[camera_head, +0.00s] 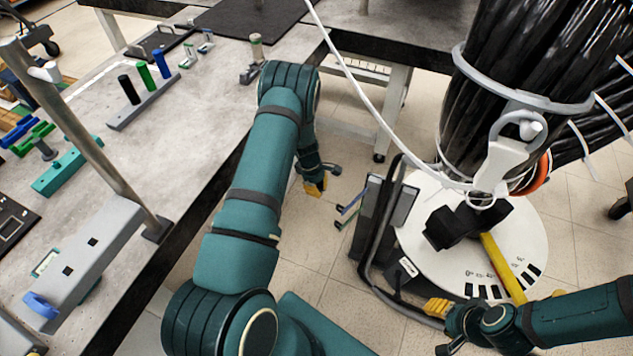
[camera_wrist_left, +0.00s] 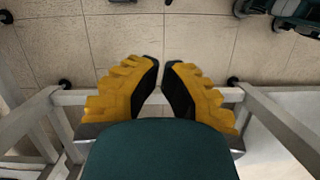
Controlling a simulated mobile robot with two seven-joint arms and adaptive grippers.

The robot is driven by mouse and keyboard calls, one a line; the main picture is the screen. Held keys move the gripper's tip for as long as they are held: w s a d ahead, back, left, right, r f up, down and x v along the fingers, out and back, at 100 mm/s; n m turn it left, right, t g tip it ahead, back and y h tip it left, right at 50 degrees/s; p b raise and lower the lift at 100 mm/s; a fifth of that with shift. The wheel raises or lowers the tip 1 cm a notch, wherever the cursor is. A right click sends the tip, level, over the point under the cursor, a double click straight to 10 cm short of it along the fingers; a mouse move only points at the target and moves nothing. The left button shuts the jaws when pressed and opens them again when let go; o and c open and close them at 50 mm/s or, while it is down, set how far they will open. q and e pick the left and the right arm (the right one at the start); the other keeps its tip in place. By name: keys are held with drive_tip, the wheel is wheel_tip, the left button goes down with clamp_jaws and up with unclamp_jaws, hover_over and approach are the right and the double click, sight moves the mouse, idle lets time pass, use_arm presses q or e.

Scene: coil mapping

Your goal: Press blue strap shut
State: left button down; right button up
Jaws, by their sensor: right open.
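I cannot tell for sure which piece is the blue strap. A blue loop (camera_head: 41,305) sits at the end of a grey bracket on the left bench, and blue clips (camera_head: 18,131) lie further back. My left gripper (camera_head: 316,187) hangs past the bench's right edge, over the floor, away from these. In the left wrist view its yellow fingers (camera_wrist_left: 163,65) lean together with a narrow gap at the tips and nothing seen between them. My right gripper (camera_head: 438,327) is open at the lower right, beside the white round base, with nothing seen in it.
A black cable coil (camera_head: 470,125) with a grey ring and white clamp stands above a white round base (camera_head: 535,235). A yellow-handled tool (camera_head: 500,265) lies there. The left bench (camera_head: 190,130) holds a slanted metal post and a rack of coloured cylinders. Tiled floor lies between.

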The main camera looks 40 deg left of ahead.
use_arm(q)
drive_tip(key=d, duration=0.1)
drive_tip(key=d+f, duration=0.1)
drive_tip(key=d, duration=0.1)
drive_tip(key=d+f, duration=0.1)
drive_tip(key=shift+w+d+f+b, duration=0.25)
drive_tip(key=shift+d+b, duration=0.05)
drive_tip(key=shift+d, duration=0.05)
drive_tip(key=shift+d, duration=0.1)
drive_tip(key=shift+s+d+n, duration=0.25)
drive_tip(key=shift+d+n, duration=0.1)
drive_tip(key=shift+n, duration=0.05)
